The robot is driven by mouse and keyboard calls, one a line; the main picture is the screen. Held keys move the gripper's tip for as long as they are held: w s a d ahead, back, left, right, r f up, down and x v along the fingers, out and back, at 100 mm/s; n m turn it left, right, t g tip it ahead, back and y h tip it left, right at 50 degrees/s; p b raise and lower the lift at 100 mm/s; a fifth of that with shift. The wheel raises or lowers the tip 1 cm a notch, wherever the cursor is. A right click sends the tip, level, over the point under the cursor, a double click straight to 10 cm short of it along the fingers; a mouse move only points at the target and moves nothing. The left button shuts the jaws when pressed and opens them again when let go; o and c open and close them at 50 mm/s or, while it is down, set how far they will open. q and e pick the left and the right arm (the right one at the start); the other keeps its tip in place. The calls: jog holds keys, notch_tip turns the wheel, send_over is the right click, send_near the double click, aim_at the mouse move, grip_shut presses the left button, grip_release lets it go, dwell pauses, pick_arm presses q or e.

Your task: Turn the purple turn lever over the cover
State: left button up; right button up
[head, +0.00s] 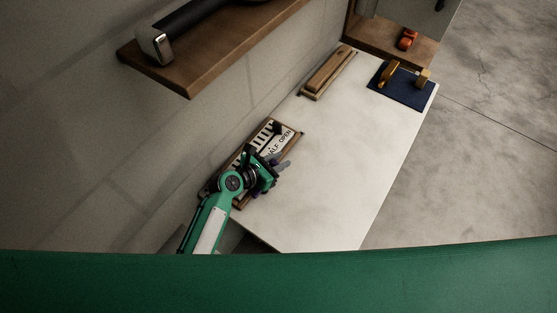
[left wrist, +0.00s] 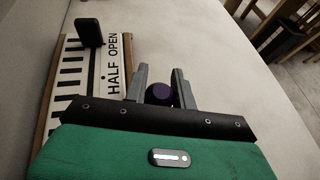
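A board labelled "HALF OPEN" (head: 285,141) with dark slots and a black upright piece (left wrist: 89,33) lies on the white table beside the wall. The same board shows at left in the left wrist view (left wrist: 116,50). My left gripper (head: 283,168) is at the board's near right side. In the left wrist view a round purple piece (left wrist: 161,94), seemingly the end of the purple lever, sits between my two grey fingers. The fingers stand apart, and I cannot tell whether they press on it. The arm hides much of the near board. My right gripper is not in view.
The white table (head: 345,150) is clear right of the board. Farther back are a wooden block (head: 328,70) and a dark blue plate (head: 402,88) with yellow parts. A wooden shelf (head: 200,70) juts from the wall at upper left.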

pick_arm(q)
jog(key=shift+c, duration=0.8)
